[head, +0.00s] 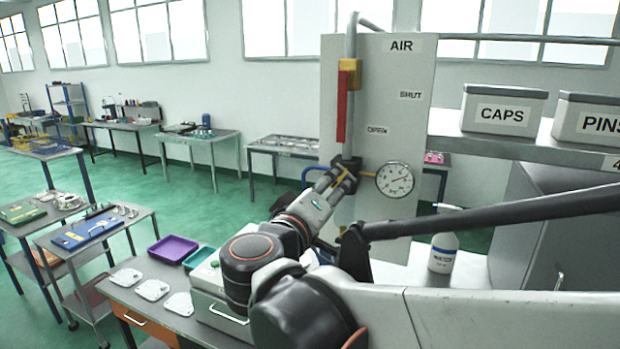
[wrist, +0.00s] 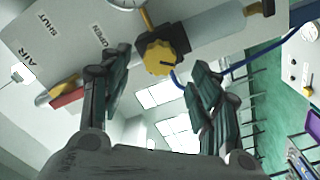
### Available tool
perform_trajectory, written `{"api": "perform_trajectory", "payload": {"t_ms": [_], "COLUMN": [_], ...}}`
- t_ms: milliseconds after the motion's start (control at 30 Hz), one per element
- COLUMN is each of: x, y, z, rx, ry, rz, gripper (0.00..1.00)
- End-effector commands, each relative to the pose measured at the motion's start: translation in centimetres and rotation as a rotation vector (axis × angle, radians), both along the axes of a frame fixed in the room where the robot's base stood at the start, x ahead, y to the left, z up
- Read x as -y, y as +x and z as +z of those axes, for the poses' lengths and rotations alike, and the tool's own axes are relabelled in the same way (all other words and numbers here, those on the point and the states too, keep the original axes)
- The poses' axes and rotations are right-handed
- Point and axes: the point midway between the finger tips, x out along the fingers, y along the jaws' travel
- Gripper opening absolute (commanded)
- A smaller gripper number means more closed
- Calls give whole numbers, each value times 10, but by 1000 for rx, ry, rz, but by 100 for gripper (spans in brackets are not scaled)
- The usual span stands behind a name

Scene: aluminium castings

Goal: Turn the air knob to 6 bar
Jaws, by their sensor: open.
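My gripper (wrist: 160,72) is open, one finger on each side of the knob in that view, with gaps visible; I cannot tell how deep the fingers reach. In the head view my gripper (head: 346,172) is at the regulator below the red lever and mostly hides the knob. The round white gauge (head: 395,179) is right of the regulator; its needle points to the upper right, but the figures are too small to read.
The grey AIR panel (head: 400,120) carries a red lever (head: 342,105), hanging down along the pipe, with SHUT and OPEN labels. A shelf with CAPS (head: 503,109) and PINS (head: 592,122) boxes is at right. A white bottle (head: 444,245) stands below. A blue hose (wrist: 235,75) runs near the right finger.

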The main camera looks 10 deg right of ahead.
Motion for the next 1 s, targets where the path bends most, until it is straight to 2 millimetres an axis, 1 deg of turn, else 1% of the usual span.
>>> {"api": "perform_trajectory", "payload": {"t_ms": [33, 100, 300, 467, 700, 733, 767, 800, 867, 900, 933, 1000], "x": [6, 13, 25, 29, 29, 29, 29, 29, 29, 29, 29, 29], "y": [8, 16, 35, 41, 41, 41, 41, 41, 41, 41, 41, 41], "z": [1, 1, 1, 0, 0, 0, 0, 0, 0, 0, 0, 0], "rx": [0, 0, 0, 0, -1, -1, -1, -1, -1, -1, -1, -1], "ry": [0, 0, 0, 0, 0, 0, 0, 0, 0, 0, 0, 0], "rz": [-5, -4, -2, -1, 1, 1, 1, 1, 1, 1, 1, 1], "gripper": [57, 57, 57, 57, 57, 54, 48, 38, 25, 16, 13, 13]}}
